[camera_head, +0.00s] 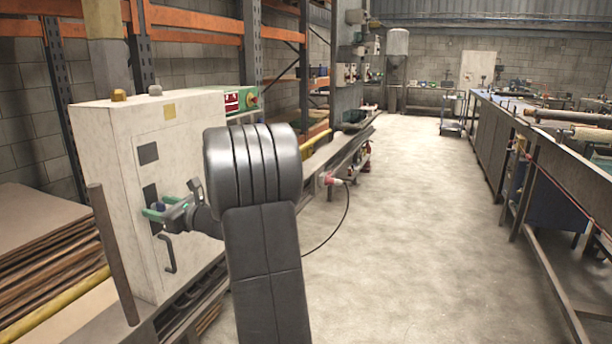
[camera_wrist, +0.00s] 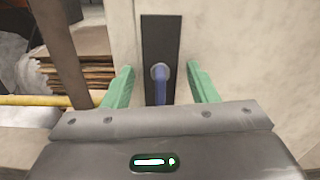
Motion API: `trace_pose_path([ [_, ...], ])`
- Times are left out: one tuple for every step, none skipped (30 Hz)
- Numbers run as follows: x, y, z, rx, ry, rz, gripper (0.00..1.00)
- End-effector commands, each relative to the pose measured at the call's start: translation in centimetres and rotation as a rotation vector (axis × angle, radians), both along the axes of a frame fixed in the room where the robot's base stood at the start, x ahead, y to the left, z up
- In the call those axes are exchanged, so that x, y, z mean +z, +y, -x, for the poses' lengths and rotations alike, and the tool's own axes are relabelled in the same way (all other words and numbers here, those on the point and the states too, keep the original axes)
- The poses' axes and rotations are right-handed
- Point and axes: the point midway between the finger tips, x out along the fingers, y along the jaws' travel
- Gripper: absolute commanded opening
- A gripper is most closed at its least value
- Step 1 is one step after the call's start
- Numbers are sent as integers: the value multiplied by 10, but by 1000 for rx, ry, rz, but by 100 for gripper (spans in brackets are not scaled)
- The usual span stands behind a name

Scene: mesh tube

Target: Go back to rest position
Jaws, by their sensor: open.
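My gripper (camera_head: 154,214) is at the front of a cream control cabinet (camera_head: 122,215). In the wrist view its two green fingers (camera_wrist: 160,88) stand apart, with a dark upright plate (camera_wrist: 160,35) and a blue key-like handle (camera_wrist: 160,88) between them. The fingers look clear of the handle on both sides; how far they are from it in depth is hard to tell. My dark arm covers the right part of the cabinet in the head view.
A brown upright post (camera_head: 112,255) stands close left of my gripper. Stacked boards (camera_head: 40,245) and a yellow rail (camera_head: 60,308) lie at the left. A black cable (camera_head: 335,225) hangs behind my arm. Open concrete floor (camera_head: 410,220) lies to the right, before a long bench (camera_head: 540,150).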

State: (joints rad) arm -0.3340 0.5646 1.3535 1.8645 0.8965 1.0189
Motion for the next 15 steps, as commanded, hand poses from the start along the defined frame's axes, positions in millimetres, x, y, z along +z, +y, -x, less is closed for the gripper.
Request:
trace_pose_path([
  [3,0,0,0,23,-8,53],
  [3,0,0,-1,35,-13,53],
  [2,0,0,-1,48,-19,53],
  [2,0,0,0,57,-22,53],
  [2,0,0,0,63,-25,53],
  [1,0,0,0,72,-29,53],
  [1,0,0,0,77,-31,53],
  [1,0,0,0,81,-32,53],
  [0,0,0,0,84,-34,53],
  [0,0,0,0,86,-35,53],
  [0,0,0,0,87,-35,53],
  [0,0,0,0,88,-35,53],
  [-1,0,0,0,88,-35,53],
  [-1,0,0,0,88,-35,53],
  [-1,0,0,0,87,-35,53],
])
